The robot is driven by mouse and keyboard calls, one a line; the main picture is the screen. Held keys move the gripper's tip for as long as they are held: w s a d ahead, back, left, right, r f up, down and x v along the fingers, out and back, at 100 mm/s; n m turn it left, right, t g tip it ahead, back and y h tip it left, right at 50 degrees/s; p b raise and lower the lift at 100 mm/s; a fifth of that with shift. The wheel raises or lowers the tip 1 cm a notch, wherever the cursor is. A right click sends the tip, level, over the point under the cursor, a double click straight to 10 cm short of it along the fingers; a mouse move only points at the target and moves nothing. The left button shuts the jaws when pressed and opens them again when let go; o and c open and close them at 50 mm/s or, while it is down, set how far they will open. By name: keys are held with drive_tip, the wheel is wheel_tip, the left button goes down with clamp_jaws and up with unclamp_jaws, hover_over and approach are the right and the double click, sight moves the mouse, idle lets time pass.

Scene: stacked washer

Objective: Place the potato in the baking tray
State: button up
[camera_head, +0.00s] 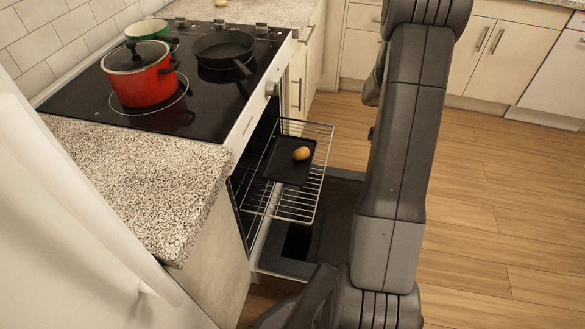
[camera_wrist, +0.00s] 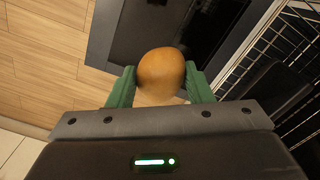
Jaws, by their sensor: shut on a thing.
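My gripper (camera_wrist: 161,82) has green fingers shut on a smooth brown rounded potato (camera_wrist: 161,66) in the wrist view. The held potato is above the dark open oven door and apart from the baking tray. The dark baking tray (camera_head: 281,165) lies on the pulled-out oven rack in the head view, and part of it shows at the right in the wrist view (camera_wrist: 275,90). A small orange-brown potato-like thing (camera_head: 301,153) rests on the tray. My gripper is out of the head view.
The wire rack (camera_head: 295,207) sticks out above the lowered oven door (camera_head: 343,185). A red pot (camera_head: 143,82), a green pot (camera_head: 148,29) and a black pan (camera_head: 225,48) stand on the hob. Wooden floor (camera_head: 490,190) is clear at the right.

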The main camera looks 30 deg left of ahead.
drive_tip(key=s+a+f+n+b, duration=0.25)
drive_tip(key=a+n+b, duration=0.45)
drive_tip(key=a+n, duration=0.55)
drive_tip(key=n+b, duration=0.6)
drive_tip(key=n, duration=0.3)
approach(295, 172)
drive_tip(key=shift+m, duration=0.25)
wheel_tip(295, 172, down, 6)
drive_tip(key=b, duration=0.3)
drive_tip(key=shift+f, duration=0.15)
drive_tip(key=shift+s+f, duration=0.1)
drive_tip(key=o, duration=1)
wheel_tip(295, 172, up, 12)
drive_tip(key=p, duration=0.3)
